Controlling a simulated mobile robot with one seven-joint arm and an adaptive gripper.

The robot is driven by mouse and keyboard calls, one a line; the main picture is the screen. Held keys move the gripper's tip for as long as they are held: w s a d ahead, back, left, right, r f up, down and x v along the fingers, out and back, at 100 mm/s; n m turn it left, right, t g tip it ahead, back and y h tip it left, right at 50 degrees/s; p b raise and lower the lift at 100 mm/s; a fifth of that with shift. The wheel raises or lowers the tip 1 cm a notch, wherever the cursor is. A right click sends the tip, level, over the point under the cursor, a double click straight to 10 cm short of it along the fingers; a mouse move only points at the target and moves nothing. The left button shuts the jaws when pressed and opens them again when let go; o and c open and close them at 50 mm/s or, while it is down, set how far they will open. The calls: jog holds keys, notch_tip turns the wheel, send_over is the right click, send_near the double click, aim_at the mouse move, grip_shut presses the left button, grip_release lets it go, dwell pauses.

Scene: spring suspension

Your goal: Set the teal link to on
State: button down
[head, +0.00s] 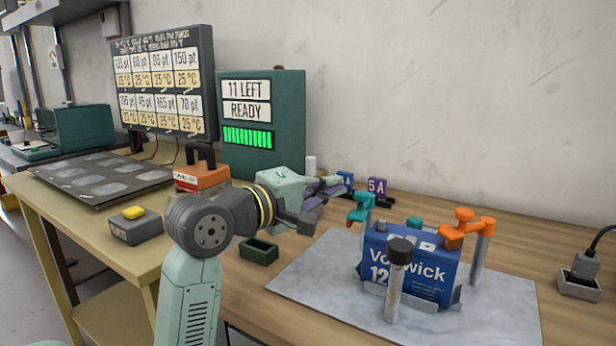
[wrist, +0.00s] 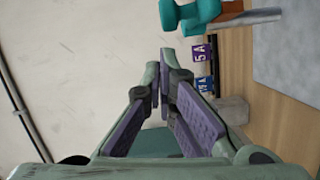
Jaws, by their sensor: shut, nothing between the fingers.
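The teal link (head: 361,207) sits on a grey post at the left of the blue battery (head: 412,262). A smaller teal part (head: 414,223) shows at the battery's top; whether it joins the link is unclear. In the wrist view the teal link (wrist: 190,14) is at the top, beyond and to the right of the fingertips. My gripper (head: 333,182) is shut and empty, behind and left of the teal link, apart from it. Its purple-padded fingers also show in the wrist view (wrist: 164,78), tips close together.
An orange link (head: 466,227) is on a post at the battery's right. A black-capped cylinder (head: 397,285) stands in front of the battery on the grey mat (head: 320,275). A small green tray (head: 259,250) and purple 5A tag (head: 377,189) are nearby. A socket (head: 582,270) is at right.

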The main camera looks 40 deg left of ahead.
aim_at(353, 215)
jog(key=shift+w+d+f, duration=0.1)
jog(key=shift+d, duration=0.3)
jog(key=shift+d+b, duration=0.5)
jog(key=shift+b, duration=0.45)
jog(key=shift+w+d+b, duration=0.15)
jog(key=shift+d+b, duration=1.6)
jog(key=shift+b, duration=0.75)
